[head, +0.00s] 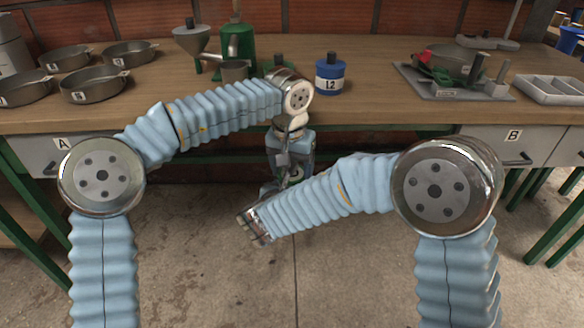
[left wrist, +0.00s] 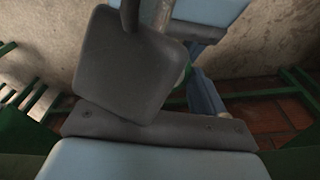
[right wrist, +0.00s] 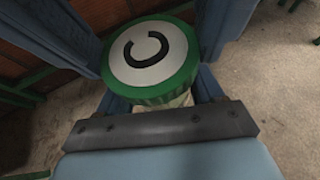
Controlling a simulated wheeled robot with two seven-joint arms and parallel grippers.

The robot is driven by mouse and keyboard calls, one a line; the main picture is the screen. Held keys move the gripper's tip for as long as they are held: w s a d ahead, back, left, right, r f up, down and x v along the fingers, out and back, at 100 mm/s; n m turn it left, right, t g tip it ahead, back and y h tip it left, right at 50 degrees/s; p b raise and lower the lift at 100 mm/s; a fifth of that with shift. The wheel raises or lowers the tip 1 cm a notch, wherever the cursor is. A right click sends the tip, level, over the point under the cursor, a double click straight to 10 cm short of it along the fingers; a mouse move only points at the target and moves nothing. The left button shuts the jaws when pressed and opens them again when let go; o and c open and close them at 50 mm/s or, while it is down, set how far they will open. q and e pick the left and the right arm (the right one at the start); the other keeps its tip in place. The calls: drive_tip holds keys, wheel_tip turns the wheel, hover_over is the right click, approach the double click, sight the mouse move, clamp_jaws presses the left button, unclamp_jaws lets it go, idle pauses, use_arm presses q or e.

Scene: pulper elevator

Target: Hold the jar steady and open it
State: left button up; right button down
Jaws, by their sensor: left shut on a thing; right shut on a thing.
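The jar has a green lid marked C (head: 297,174), which shows low under the bench front in the head view. In the right wrist view the lid (right wrist: 150,62) faces the camera, with a pale strip of the jar body (right wrist: 178,100) below it and blue gripper parts on both sides. My left gripper (head: 286,160) reaches down to the jar and is shut on it. My right gripper (right wrist: 165,108) is shut at the jar too; my forearm hides it in the head view. I cannot tell which part each holds. A dark grey plate on a stem (left wrist: 130,65) covers the left wrist view.
The wooden bench (head: 360,110) stands behind the grippers. On it are several metal pans (head: 93,84), a green machine (head: 237,45), a blue L2 jar (head: 330,77), a grey tray (head: 470,85) and a divided tray (head: 550,88). Drawers A and B flank the gap.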

use_arm(q)
drive_tip(key=n, duration=0.6)
drive_tip(key=shift+y, duration=0.3)
drive_tip(key=o, duration=1.2)
drive_tip(key=shift+c, duration=0.2)
drive_tip(key=shift+r, duration=0.1)
drive_tip(key=shift+r, duration=2.2)
